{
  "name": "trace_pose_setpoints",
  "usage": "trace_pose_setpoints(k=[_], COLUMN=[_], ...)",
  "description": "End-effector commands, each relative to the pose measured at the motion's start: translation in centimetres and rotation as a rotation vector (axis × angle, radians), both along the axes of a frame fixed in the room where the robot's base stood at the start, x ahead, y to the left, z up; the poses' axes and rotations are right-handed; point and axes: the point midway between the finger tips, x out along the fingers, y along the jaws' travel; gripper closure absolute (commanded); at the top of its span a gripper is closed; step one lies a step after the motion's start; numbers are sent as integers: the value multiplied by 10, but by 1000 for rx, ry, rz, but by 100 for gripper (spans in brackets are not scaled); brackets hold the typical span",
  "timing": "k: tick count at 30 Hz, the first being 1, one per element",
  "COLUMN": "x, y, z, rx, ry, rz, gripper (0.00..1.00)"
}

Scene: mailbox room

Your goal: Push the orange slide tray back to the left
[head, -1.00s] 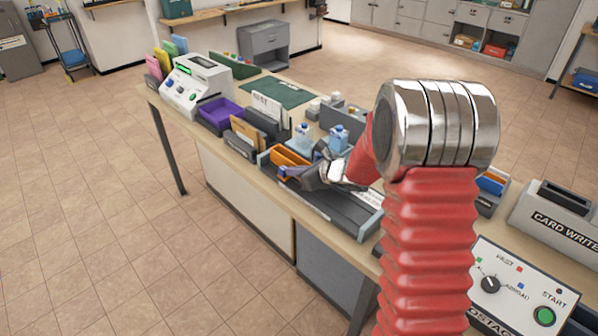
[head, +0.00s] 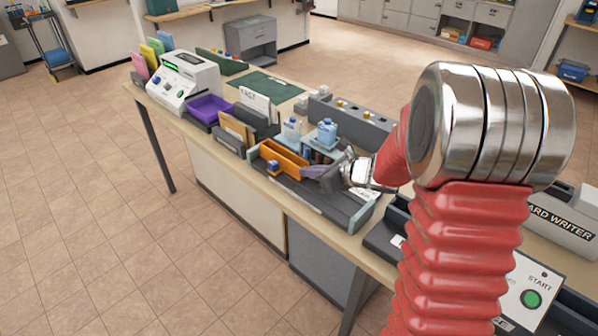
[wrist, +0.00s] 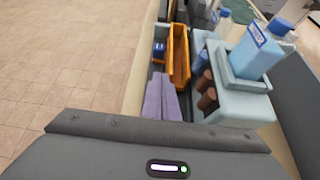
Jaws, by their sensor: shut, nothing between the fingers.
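The orange slide tray (head: 283,157) sits at the left end of a long dark grey track (head: 325,203) on the counter. A small blue block (head: 273,167) shows at its near side. In the wrist view the tray (wrist: 179,58) lies beyond the fingers, with the blue block (wrist: 158,50) to its left. My gripper (head: 310,172) is just right of the tray, low over the track, its purple-grey fingers shut and empty. The fingers (wrist: 162,100) point toward the tray. I cannot tell whether they touch it.
A pale blue rack (wrist: 241,100) with bottles stands close behind the track, right of the tray in the wrist view. A purple bin (head: 210,108) and brown folders (head: 235,130) stand farther left. The track right of my gripper is bare except for a white label.

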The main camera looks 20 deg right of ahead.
Motion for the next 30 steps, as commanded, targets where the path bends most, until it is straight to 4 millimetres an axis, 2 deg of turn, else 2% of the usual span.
trace_pose_setpoints(k=[3,9,25,30], x=[-11,-21,-22,-25], y=[-7,-12,-12,-10], z=[9,14,15,12], rx=[0,0,-3,-63], ry=[-2,0,-2,-28], rz=[0,0,3,58], gripper=[100,100,100,100])
